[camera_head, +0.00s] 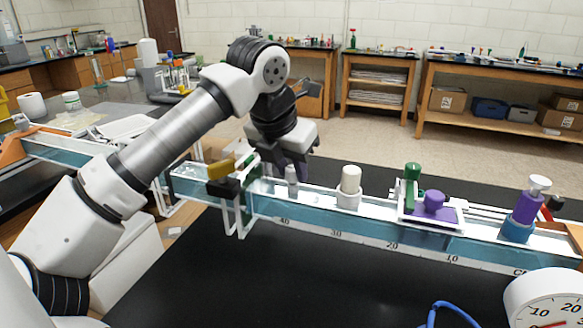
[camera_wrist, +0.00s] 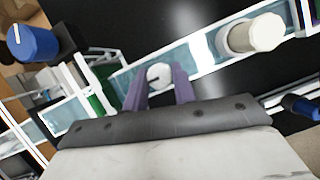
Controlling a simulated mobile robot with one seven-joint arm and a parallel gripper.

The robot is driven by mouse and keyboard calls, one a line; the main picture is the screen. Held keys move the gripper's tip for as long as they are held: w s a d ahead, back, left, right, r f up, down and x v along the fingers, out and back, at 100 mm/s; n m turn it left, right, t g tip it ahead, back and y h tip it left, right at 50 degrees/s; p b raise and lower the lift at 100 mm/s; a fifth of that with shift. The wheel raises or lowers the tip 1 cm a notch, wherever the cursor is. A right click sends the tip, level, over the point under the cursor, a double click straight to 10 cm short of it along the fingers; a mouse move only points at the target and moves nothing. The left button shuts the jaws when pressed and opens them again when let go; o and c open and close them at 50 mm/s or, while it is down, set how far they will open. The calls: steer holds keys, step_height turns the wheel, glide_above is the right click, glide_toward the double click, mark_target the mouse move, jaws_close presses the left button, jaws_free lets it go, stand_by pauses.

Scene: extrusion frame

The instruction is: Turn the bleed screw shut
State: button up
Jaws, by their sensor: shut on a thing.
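The bleed screw (camera_head: 291,178) looks like a small grey upright knob on the long clear channel. In the wrist view its round pale top (camera_wrist: 159,76) shows a dark line across it. My gripper (camera_head: 291,164) is above it, pointing down. In the wrist view the two purple fingers of the gripper (camera_wrist: 159,88) stand on either side of the knob and are shut on it. The lower part of the fingers is partly hidden in the head view, and the screw's thread is not visible.
A cream capped post (camera_head: 349,184) stands just right on the clear channel (camera_head: 375,226). A yellow piece (camera_head: 221,168) on a black block is to the left. Further right are a green post (camera_head: 412,175), purple knob (camera_head: 434,201) and dial gauge (camera_head: 545,298). The black tabletop in front is mostly clear.

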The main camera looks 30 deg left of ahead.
stand_by(0.4)
steer(key=o, duration=1)
steer(key=b+v, duration=0.1)
steer(key=v, duration=1.3)
steer(key=shift+w, duration=0.1)
steer(key=shift+f, duration=0.1)
